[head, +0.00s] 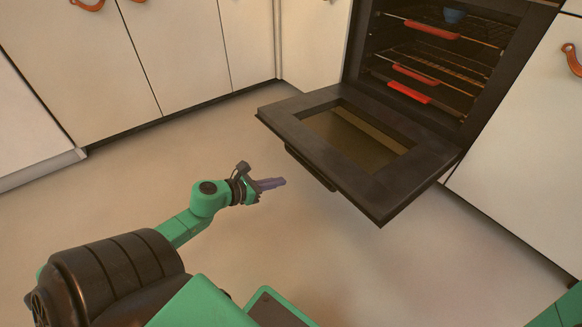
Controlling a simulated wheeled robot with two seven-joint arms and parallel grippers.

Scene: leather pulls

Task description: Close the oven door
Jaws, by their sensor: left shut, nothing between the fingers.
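The oven (440,60) stands at the upper right with its dark interior and racks showing. Its door (398,184) is folded down, open, with a dark frame around a glass pane. A dark handle bar (310,168) runs along the door's outer side near its free edge. My left gripper (284,182) is shut and empty, to the left of the door and apart from it in the picture, pointing right toward the handle side. My right gripper is not in view; only a green piece shows at the lower right corner.
White cabinets (130,50) with orange leather pulls line the back left, and another white cabinet (530,150) stands right of the oven. A small blue bowl (454,15) sits on the upper rack, which has a red front strip. The floor (350,260) in front is clear.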

